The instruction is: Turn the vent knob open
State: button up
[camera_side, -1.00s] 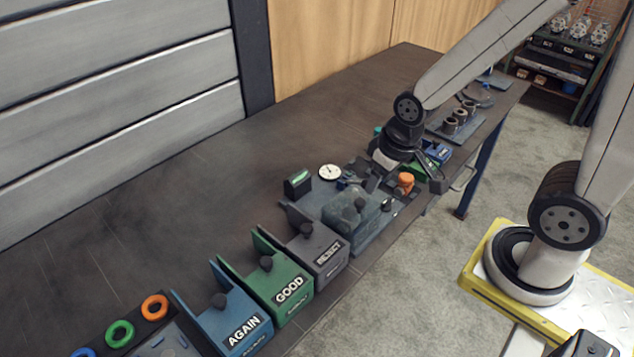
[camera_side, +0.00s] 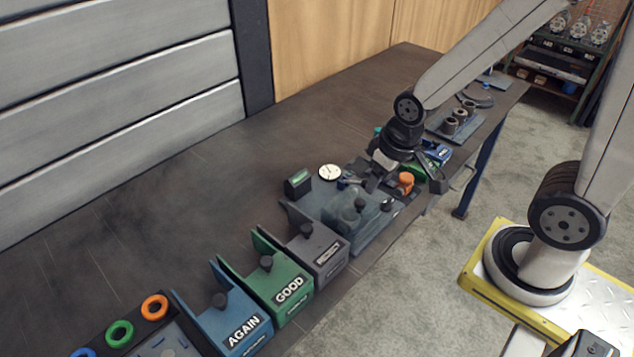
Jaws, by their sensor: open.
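An orange knob (camera_side: 405,179), likely the vent knob, stands at the right end of the grey test fixture (camera_side: 368,236) near the bench's front edge. My gripper (camera_side: 406,184) is open and points down over it, with one finger to the knob's left and one to its right. The knob shows between the fingers. I cannot tell whether either finger touches it. The fixture also bears a clear cover (camera_side: 352,207) with a dark knob. My gripper hides part of the fixture's back.
A round white dial (camera_side: 330,172) and a small box with a green display (camera_side: 298,184) stand behind the fixture. Grey, green (camera_side: 283,290) and blue (camera_side: 236,325) bins stand to the left. A plate with metal cylinders (camera_side: 455,124) lies beyond my gripper. The bench's back left is clear.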

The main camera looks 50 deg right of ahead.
jog(key=shift+c, duration=0.4)
